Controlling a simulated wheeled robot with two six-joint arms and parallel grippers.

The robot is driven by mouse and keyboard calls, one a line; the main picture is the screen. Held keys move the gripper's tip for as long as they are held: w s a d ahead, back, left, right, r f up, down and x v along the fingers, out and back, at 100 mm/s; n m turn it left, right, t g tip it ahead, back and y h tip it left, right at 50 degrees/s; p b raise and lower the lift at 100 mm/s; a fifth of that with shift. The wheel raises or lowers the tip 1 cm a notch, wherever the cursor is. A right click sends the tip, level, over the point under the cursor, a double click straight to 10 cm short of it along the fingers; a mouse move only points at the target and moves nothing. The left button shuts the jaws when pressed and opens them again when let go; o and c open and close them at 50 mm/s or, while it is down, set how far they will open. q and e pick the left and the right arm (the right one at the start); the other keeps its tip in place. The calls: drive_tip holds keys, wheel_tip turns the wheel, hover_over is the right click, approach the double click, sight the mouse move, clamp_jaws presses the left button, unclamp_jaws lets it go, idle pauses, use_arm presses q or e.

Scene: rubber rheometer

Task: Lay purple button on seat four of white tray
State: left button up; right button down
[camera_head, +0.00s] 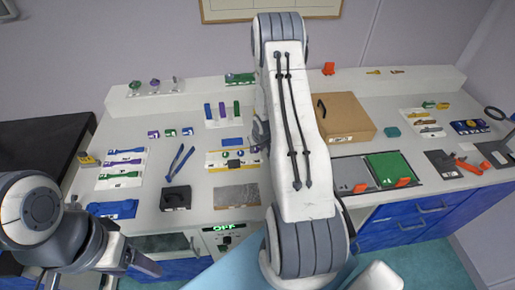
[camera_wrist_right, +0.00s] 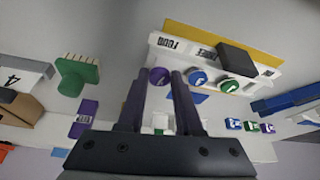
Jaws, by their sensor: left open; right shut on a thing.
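The purple button (camera_wrist_right: 158,76) is between the fingertips of my right gripper (camera_wrist_right: 161,78) in the right wrist view, and the gripper is shut on it. The white tray (camera_wrist_right: 160,40) lies just beyond the fingertips; whether the button touches it I cannot tell. A blue button (camera_wrist_right: 198,78) and a green button (camera_wrist_right: 228,86) sit on the tray beside the purple one. In the head view the white tray (camera_head: 212,162) lies mid-bench, and my right arm hides most of the right gripper. My left gripper (camera_head: 140,266) is open and empty, low at the left.
A dark block (camera_wrist_right: 237,60) lies on the tray near its yellow strip. A black box (camera_head: 175,198), blue tweezers (camera_head: 180,162) and a grey plate (camera_head: 237,197) lie near the tray. A cardboard box (camera_head: 345,115) stands to the right of my arm.

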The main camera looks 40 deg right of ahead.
drive_tip(key=shift+f+b, duration=0.55)
drive_tip(key=shift+f, duration=0.15)
drive_tip(key=c, duration=0.5)
unclamp_jaws()
drive_tip(key=shift+s+r, duration=0.2)
drive_tip(key=shift+r, duration=0.4)
drive_tip(key=p+v, duration=0.1)
drive_tip(key=v, duration=0.8)
drive_tip(key=shift+p, duration=0.35)
drive_tip(key=shift+s+a+r, duration=0.1)
drive_tip(key=shift+r, duration=0.05)
